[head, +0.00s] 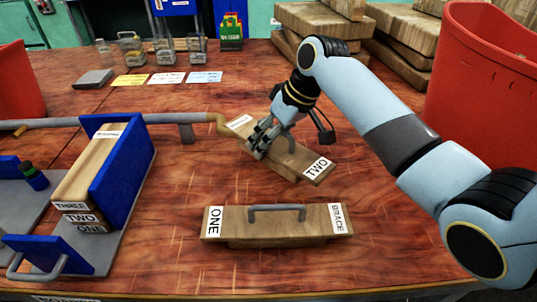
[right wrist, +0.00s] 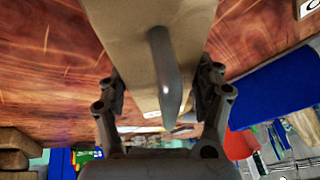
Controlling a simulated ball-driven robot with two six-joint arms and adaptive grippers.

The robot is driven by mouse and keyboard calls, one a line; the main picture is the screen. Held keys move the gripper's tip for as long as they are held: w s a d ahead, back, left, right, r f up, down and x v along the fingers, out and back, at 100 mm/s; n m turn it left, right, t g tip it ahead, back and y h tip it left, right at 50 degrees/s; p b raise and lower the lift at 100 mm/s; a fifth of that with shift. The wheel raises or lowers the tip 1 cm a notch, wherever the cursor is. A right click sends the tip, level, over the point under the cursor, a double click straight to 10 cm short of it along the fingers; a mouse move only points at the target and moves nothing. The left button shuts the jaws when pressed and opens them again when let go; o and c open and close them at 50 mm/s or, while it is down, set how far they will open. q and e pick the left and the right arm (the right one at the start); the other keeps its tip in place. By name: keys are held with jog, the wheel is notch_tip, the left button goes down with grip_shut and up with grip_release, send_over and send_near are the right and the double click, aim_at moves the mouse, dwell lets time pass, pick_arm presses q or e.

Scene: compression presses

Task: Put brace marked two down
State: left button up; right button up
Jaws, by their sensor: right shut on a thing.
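The brace marked TWO (head: 295,165) is a wooden bar with a grey handle (right wrist: 165,75), lying diagonally at the middle of the head view. My right gripper (head: 262,141) is shut on its handle from above; the right wrist view shows the fingers (right wrist: 162,98) on either side of the handle. I cannot tell whether the brace touches the table. Its far left end is close to the tip of the press's long grey lever (head: 130,121). A second brace marked ONE (head: 270,221) lies in front, clear of it. My left gripper is out of view.
A blue press (head: 123,168) with stacked boards labelled ONE, TWO, THREE (head: 87,175) stands left. Red bins (head: 485,85) flank the table. Wooden blocks (head: 315,22), coloured cards (head: 167,78) and glass jars (head: 163,52) are at the back.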

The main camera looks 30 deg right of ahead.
aim_at(268, 155)
jog(key=shift+a+f, duration=0.35)
jog(key=shift+f, duration=0.25)
notch_tip(268, 155, down, 3)
jog(key=shift+r, duration=0.15)
jog(key=shift+f, duration=0.25)
jog(key=o, duration=1.7)
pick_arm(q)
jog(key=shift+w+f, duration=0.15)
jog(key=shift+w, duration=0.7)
pick_arm(e)
jog(key=shift+o, duration=0.2)
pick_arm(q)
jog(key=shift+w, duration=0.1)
